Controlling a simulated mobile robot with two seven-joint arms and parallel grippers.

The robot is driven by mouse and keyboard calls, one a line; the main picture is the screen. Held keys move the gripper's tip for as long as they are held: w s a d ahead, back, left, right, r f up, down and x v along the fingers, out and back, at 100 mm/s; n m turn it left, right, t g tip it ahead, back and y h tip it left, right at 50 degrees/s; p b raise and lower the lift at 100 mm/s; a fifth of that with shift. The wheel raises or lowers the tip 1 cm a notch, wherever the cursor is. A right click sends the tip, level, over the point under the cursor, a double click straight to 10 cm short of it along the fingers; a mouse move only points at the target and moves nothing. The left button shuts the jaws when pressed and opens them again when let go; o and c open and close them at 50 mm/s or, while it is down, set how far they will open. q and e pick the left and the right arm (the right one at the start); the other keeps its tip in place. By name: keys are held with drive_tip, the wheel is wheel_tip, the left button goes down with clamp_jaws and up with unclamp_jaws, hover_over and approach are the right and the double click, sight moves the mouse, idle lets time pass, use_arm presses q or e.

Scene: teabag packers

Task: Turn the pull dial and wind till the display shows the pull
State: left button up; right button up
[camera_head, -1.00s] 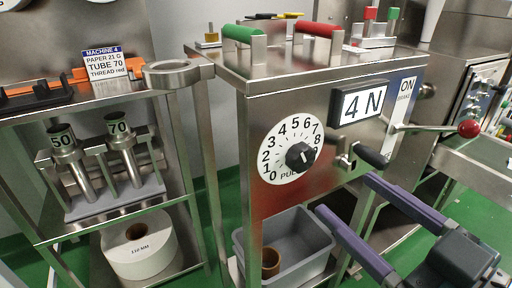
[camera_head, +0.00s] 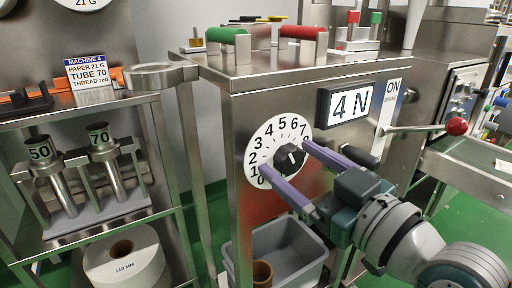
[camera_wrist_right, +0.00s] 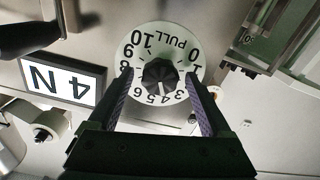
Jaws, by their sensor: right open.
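The pull dial is a round white plate (camera_head: 262,143) with black numbers and a black knob (camera_head: 291,158) on a steel cabinet. The display (camera_head: 347,103) beside it reads "4 N"; it also shows upside down in the right wrist view (camera_wrist_right: 62,80). My right gripper (camera_head: 284,159) is open, with its two purple fingers on either side of the knob. In the right wrist view the knob (camera_wrist_right: 160,76) lies between the fingertips, with small gaps visible. A black crank handle (camera_head: 360,156) is partly behind the gripper. My left gripper is not in view.
A lever with a red ball (camera_head: 456,126) sticks out to the right of the display. A grey bin (camera_head: 285,250) is below the dial. Green and red handles (camera_head: 303,34) stand on the cabinet top. A shelf with tubes marked 50 and 70 (camera_head: 103,150) is at left.

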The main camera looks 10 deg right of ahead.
clamp_jaws()
drive_tip(key=shift+m, duration=0.9)
drive_tip(key=m, duration=0.3)
drive_tip(key=shift+m+p, duration=0.3)
unclamp_jaws()
drive_tip(key=shift+s+d, duration=0.2)
drive_tip(key=shift+s, duration=0.3)
drive_tip(key=p+v, duration=0.2)
drive_tip(key=v, duration=0.7)
